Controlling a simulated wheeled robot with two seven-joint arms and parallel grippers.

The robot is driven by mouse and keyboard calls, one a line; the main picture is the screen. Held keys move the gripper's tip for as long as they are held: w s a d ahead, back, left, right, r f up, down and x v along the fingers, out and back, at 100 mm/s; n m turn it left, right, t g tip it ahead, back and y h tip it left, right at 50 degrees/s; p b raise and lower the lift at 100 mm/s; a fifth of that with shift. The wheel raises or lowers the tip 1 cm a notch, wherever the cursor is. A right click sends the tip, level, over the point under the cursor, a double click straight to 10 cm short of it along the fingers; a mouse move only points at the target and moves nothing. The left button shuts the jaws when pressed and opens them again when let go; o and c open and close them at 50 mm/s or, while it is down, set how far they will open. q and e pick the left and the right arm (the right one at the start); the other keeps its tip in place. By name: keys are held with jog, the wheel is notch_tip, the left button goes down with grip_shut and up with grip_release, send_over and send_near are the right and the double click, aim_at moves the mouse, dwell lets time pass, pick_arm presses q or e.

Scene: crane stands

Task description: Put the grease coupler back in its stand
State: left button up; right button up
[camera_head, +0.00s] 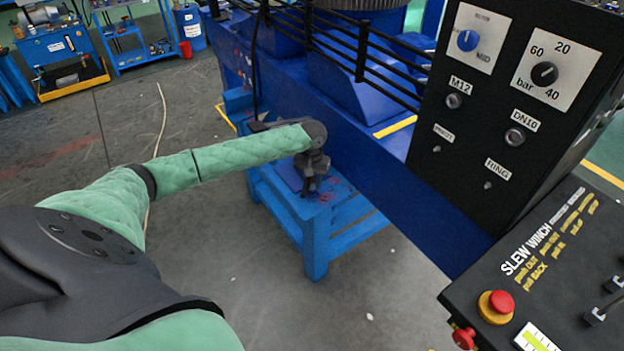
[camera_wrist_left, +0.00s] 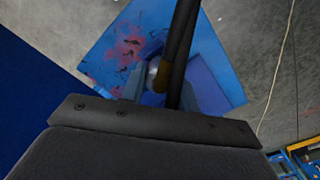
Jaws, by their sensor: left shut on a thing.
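My left gripper (camera_head: 311,186) points down over a small blue stand table (camera_head: 315,240) with red grease stains on its top. In the left wrist view, my left gripper (camera_wrist_left: 160,88) is shut on the grease coupler (camera_wrist_left: 154,75), which shows a rounded metal part and a brassy part between the fingers. A thick dark hose (camera_wrist_left: 181,45) runs up past the coupler. The stained blue top (camera_wrist_left: 120,50) lies below it. In the head view the coupler is mostly hidden by the gripper. I cannot tell which holder on the table belongs to it. My right gripper is not in view.
A big blue crane base (camera_head: 370,155) with black rails stands close behind the table. A black control panel (camera_head: 470,130) and a slew winch box (camera_head: 540,270) with a red button fill the right. Grey floor (camera_head: 210,240) is clear to the left.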

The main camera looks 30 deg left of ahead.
pick_arm(q)
jog(key=shift+f, duration=0.85)
jog(key=o, duration=1.1)
jog(key=shift+r+p, duration=0.6)
jog(key=shift+r, duration=1.85)
